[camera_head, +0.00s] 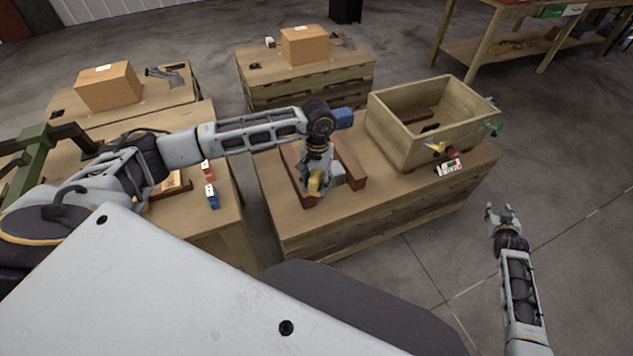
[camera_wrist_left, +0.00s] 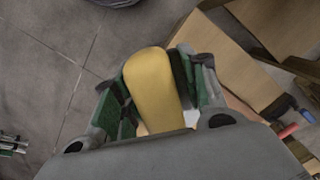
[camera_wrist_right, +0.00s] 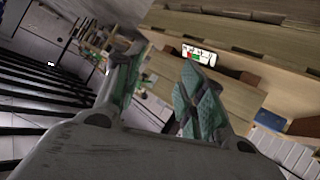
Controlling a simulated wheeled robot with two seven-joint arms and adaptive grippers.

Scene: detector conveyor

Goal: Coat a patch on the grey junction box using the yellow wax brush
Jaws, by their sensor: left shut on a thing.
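My left gripper (camera_head: 316,184) is shut on the yellow wax brush (camera_head: 314,186), low over the middle table. The brush's rounded yellow handle (camera_wrist_left: 152,85) sits between the fingers in the left wrist view. A light grey block, apparently the grey junction box (camera_head: 338,178), is just right of the brush, between two brown rails. The gripper and brush hide part of it, and I cannot tell whether the brush touches it. My right gripper (camera_head: 500,214) is open and empty, off the table's right side; its spread fingers (camera_wrist_right: 160,95) also show in the right wrist view.
A wooden crate (camera_head: 412,138) stands on the right of the middle table (camera_head: 285,222), with a small marked card (camera_head: 449,167) by its front. A blue block (camera_head: 343,118) is beside my left wrist. Cardboard boxes (camera_head: 305,46) stand on tables behind. Open floor lies at right.

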